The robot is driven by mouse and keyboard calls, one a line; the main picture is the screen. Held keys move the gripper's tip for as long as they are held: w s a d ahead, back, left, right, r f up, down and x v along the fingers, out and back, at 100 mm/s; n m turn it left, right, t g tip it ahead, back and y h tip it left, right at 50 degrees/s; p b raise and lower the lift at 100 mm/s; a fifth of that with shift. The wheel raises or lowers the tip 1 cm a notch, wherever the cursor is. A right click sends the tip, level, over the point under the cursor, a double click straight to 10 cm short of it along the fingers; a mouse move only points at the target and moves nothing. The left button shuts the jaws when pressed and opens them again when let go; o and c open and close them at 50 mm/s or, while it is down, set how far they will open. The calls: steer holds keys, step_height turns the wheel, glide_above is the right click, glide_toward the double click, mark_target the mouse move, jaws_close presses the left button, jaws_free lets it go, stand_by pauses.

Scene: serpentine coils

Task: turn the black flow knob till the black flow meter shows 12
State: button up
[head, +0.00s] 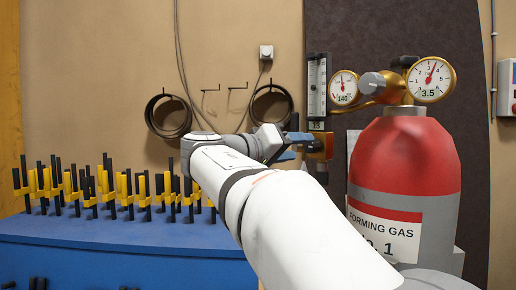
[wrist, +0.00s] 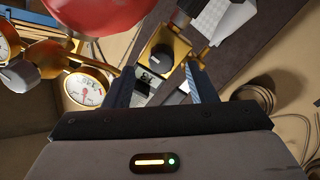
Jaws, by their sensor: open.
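The black flow meter (head: 317,90) is an upright scale tube on the wall, left of the red cylinder. The small display (head: 316,126) below it seems to read 13, but its digits are tiny. A brass block (head: 324,147) sits under the display. The black flow knob (wrist: 161,58) shows on the brass block in the wrist view; my gripper hides it in the head view. My gripper (head: 304,143) is open at the block. In the wrist view its fingertips (wrist: 159,72) lie either side of the knob's line, with no clear contact.
The red gas cylinder (head: 405,160) stands close on the right. Its brass regulator carries a gauge reading 140 (head: 345,88) and one reading 3.5 (head: 430,79). A blue bench (head: 120,238) with yellow-and-black clamps is at left. Two black coils (head: 168,117) hang on the wall.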

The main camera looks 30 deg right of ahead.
mark_target(308, 147)
steer(key=shift+w+d, duration=0.2)
steer(key=shift+d, duration=1.8)
steer(key=shift+c, duration=0.3)
